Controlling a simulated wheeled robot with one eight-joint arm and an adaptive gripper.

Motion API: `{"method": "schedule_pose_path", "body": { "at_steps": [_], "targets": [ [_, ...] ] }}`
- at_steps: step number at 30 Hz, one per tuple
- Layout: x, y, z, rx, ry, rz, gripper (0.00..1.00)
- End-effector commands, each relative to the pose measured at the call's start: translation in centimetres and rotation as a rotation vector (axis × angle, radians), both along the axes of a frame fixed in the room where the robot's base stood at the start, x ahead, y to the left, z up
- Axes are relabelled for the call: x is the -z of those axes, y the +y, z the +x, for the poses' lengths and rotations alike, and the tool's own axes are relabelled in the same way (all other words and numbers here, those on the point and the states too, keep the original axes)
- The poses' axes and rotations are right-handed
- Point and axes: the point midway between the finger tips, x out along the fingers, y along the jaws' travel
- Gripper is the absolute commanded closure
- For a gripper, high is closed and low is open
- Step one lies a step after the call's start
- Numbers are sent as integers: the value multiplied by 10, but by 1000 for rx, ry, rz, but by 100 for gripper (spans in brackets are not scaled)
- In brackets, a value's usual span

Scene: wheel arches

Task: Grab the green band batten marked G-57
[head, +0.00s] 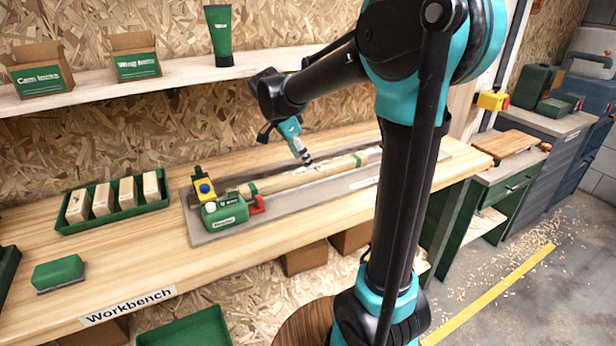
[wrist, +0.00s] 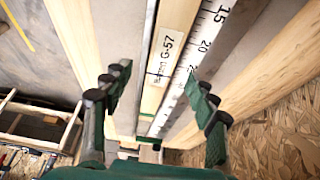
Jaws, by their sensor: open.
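The batten marked G-57 (head: 300,177) is a pale wooden strip with green bands near its ends. It lies on a grey board (head: 205,232) on the workbench. In the wrist view the batten (wrist: 154,78) shows its white G-57 label and a green band lower down. My gripper (head: 306,160) is at the batten, toward its far side in the head view. In the wrist view my gripper (wrist: 160,100) is open, with one finger on each side of the batten and nothing held. I cannot tell whether the fingers touch the batten or the board.
A ruler (wrist: 205,45) runs alongside the batten. A green device (head: 225,212) with red and yellow parts stands at the batten's left end. A green tray (head: 63,222) of wooden blocks and a green brush (head: 58,272) are farther left. A shelf (head: 180,75) runs above.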

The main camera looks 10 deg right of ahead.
Motion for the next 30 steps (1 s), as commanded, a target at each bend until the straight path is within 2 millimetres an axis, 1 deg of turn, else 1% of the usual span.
{"method": "schedule_pose_path", "body": {
  "at_steps": [4,9,12,16,21,22,23,30],
  "targets": [
    [11,-3,3,1,0,0,41],
    [34,-11,8,0,0,0,41],
    [44,-15,9,1,0,0,41],
    [50,-17,10,0,0,0,41],
    [50,-17,9,-1,0,0,41],
    [50,-17,9,0,0,0,43],
    [49,-17,9,0,0,0,46],
    [49,-17,9,-1,0,0,76]
  ]
}}
